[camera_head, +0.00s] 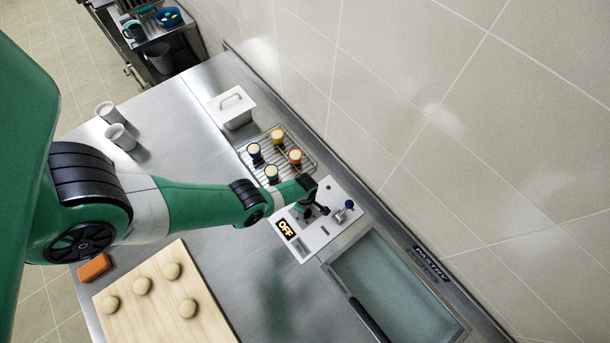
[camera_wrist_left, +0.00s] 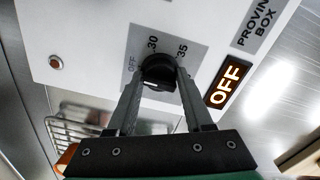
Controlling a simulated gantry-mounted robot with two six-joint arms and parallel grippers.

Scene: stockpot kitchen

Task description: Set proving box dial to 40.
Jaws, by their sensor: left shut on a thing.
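The proving box panel (camera_head: 317,236) is a white plate on the counter by the wall, with a lit display (camera_head: 286,228) reading OFF. In the left wrist view the panel (camera_wrist_left: 90,45) and display (camera_wrist_left: 229,82) show close up. The black dial (camera_wrist_left: 158,70) has the marks OFF, 30 and 35 around it; no 40 mark is visible. My left gripper (camera_wrist_left: 158,84) is shut on the dial, one finger on each side. In the head view my left gripper (camera_head: 314,209) is over the panel and hides most of the dial. My right gripper is not in view.
A blue-topped lever (camera_head: 348,205) stands at the panel's right. A rack (camera_head: 251,162) with several small jars and a white lidded box (camera_head: 231,107) stand behind. A glass-topped bin (camera_head: 390,290) lies to the right. A wooden board (camera_head: 150,307) with dough balls is at the front.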

